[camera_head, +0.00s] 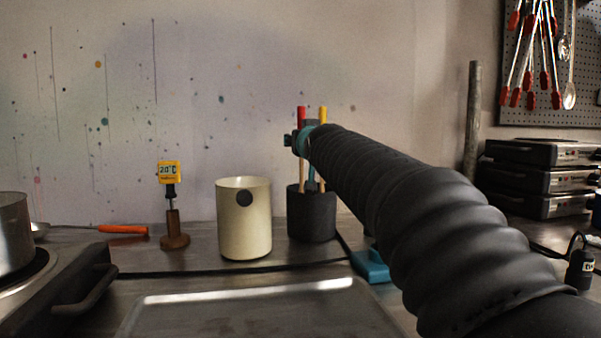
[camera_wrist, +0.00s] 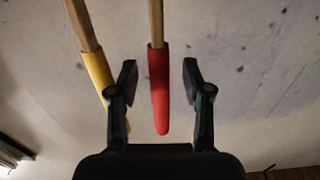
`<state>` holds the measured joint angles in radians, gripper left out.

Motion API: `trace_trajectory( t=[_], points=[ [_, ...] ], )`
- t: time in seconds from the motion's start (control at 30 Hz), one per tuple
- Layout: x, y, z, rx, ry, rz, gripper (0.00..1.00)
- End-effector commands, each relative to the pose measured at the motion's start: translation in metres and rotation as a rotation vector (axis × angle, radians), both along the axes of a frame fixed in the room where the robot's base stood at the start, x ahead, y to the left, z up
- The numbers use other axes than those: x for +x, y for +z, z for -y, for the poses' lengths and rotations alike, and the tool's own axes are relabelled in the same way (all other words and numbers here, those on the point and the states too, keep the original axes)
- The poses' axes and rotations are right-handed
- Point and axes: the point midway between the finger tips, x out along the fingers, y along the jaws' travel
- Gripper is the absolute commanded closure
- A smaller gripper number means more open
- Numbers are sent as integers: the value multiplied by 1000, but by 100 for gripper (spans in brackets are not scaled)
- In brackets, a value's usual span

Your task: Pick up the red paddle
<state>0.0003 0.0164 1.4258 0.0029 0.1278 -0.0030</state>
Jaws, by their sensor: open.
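The red paddle (camera_head: 301,115) stands in a dark cylindrical holder (camera_head: 312,217) on the counter, with its red sleeve at the top of a wooden shaft. In the wrist view, the red sleeve (camera_wrist: 159,92) shows between the two fingers of my gripper (camera_wrist: 160,72), with a gap on each side. The gripper is open and holds nothing. In the head view my gripper (camera_head: 301,140) is at the upper part of the paddles and hides some of their shafts.
A yellow-sleeved paddle (camera_head: 323,114) stands beside the red one; its sleeve (camera_wrist: 98,74) is close by the left finger in the wrist view. A cream pot (camera_head: 244,225) stands left of the holder. A thermometer (camera_head: 171,190), metal tray (camera_head: 255,312) and hot plate (camera_head: 60,290) are nearby.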

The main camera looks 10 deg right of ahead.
Motion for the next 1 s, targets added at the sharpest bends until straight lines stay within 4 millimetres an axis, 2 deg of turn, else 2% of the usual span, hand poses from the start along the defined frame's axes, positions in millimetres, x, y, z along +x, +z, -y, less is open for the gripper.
trace_trajectory(
  t=[0.07,0.2,0.27,0.77,0.87,1.0],
  points=[
    [0,0,0,0,0,0,53],
    [0,0,0,0,0,-1,88],
    [0,0,0,0,0,-1,100],
    [-4,7,0,0,0,1,100],
    [-4,18,0,0,0,1,100],
    [-4,44,0,0,0,3,100]
  ],
)
